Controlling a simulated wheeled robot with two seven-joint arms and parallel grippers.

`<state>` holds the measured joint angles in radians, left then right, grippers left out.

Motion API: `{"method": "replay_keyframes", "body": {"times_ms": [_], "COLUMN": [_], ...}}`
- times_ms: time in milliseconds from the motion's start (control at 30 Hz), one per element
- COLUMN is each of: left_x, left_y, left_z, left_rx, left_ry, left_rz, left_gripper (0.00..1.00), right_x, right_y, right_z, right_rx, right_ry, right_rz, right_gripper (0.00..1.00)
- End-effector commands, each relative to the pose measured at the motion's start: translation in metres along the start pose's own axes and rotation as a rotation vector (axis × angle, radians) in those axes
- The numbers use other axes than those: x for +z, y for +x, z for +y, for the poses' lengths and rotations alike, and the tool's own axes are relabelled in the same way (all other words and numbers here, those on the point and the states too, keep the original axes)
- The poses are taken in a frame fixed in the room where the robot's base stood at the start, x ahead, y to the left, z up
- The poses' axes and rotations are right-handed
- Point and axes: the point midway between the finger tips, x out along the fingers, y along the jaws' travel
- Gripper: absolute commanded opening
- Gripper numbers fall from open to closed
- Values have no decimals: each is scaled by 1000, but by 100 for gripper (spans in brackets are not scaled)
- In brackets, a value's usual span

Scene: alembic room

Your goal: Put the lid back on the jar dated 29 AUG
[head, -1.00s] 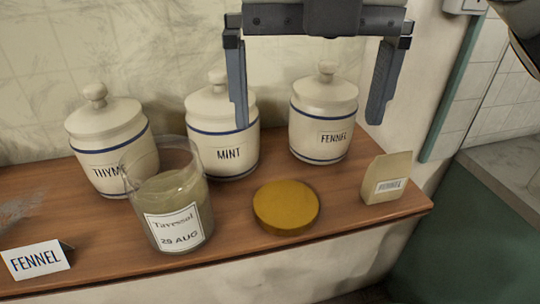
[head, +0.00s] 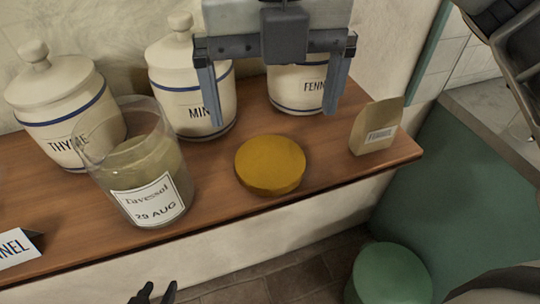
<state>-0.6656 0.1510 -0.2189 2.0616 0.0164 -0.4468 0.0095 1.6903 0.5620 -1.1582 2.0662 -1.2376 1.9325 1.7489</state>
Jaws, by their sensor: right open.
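The glass jar (head: 108,170) labelled "Tavessol 29 AUG" stands upright and open on the wooden shelf, holding cloudy greenish-brown contents. A round mustard-yellow lid (head: 270,164) lies flat on the shelf to its right, apart from it. My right gripper (head: 274,100) is open and empty, fingers pointing down, above and behind the lid in the picture. One finger overlaps the MINT jar and the other the FENNEL jar; contact cannot be told. Only dark fingertips of my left gripper (head: 152,294) show at the bottom edge, below the shelf front.
Lidded cream jars THYME (head: 75,115), MINT (head: 190,95) and FENNEL (head: 300,87) stand behind. A paper packet (head: 376,128) stands near the shelf's right end. A FENNEL card (head: 14,250) is at the left. A green round stool (head: 390,275) is below right.

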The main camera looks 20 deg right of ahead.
Motion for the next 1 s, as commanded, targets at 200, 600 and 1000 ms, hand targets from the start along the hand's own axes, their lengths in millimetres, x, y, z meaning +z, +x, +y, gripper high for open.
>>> {"method": "replay_keyframes", "body": {"times_ms": [200,600,1000], "left_x": [-6,-3,-5], "left_y": [-1,0,-4], "left_z": [0,0,-1], "left_rx": [0,-1,-6], "left_ry": [1,0,-2], "left_rz": [10,4,0], "left_gripper": [36,36,36], "right_x": [0,-1,-4], "right_y": [25,30,78], "right_z": [0,1,4], "right_rx": [0,0,0], "right_ry": [0,0,-1], "right_rz": [0,1,2], "right_gripper": [100,100,100]}}
